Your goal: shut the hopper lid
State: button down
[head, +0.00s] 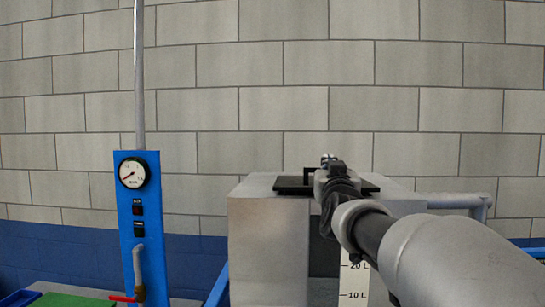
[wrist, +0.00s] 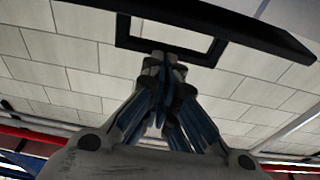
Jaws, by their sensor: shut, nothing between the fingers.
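The hopper (head: 268,240) is a grey box in the middle of the head view. Its black lid (head: 290,187) shows as a thin, nearly flat plate at the top; my arm hides part of it, and I cannot tell whether it is fully shut. A black handle (head: 307,171) stands up from the lid. In the wrist view, the lid's dark edge (wrist: 225,15) crosses the top, with the square handle loop (wrist: 125,32) below it. My gripper (wrist: 166,60) is shut and empty, its fingertips by the loop's lower bar; I cannot tell whether they touch. It also shows in the head view (head: 330,162).
A blue panel (head: 140,225) with a gauge (head: 133,173) and a red-handled valve (head: 125,298) stands to the left. A grey pipe (head: 460,200) leaves the hopper's right side. A block wall (head: 240,65) is behind.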

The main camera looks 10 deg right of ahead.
jog(key=shift+w+f, duration=0.2)
jog(key=shift+f, duration=0.4)
jog(key=shift+f+b, duration=0.15)
jog(key=shift+b, duration=0.15)
jog(key=shift+s, duration=0.1)
